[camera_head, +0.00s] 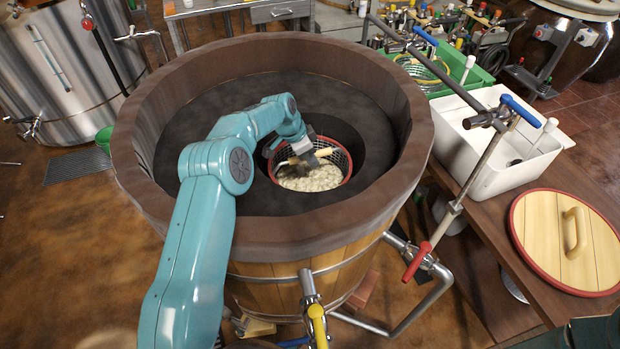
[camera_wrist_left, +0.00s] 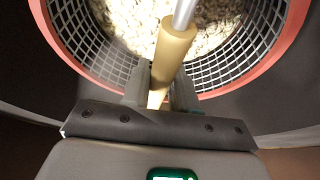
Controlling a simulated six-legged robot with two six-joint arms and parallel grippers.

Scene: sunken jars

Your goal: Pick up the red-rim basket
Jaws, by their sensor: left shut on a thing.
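The red-rim basket (camera_head: 349,172) sits in the round opening inside the big wooden tub, with a pale, grainy filling in it. My left arm reaches over the tub's near left side, and my left gripper (camera_head: 312,160) is at the basket's tan handle. In the left wrist view, the basket's red rim and grey mesh (camera_wrist_left: 80,40) curve around the gripper. The left gripper's fingers (camera_wrist_left: 160,92) are shut on the tan handle (camera_wrist_left: 171,48), one on each side. A metal rod continues from the handle's far end. My right gripper is not in view.
The tub's thick brown rim (camera_head: 400,215) surrounds the arm. A white sink (camera_head: 500,150) with blue-handled taps and a round wooden lid (camera_head: 545,235) with a red edge stand at right. A steel tank (camera_head: 65,70) stands at left. Pipes and valves stick out below the tub.

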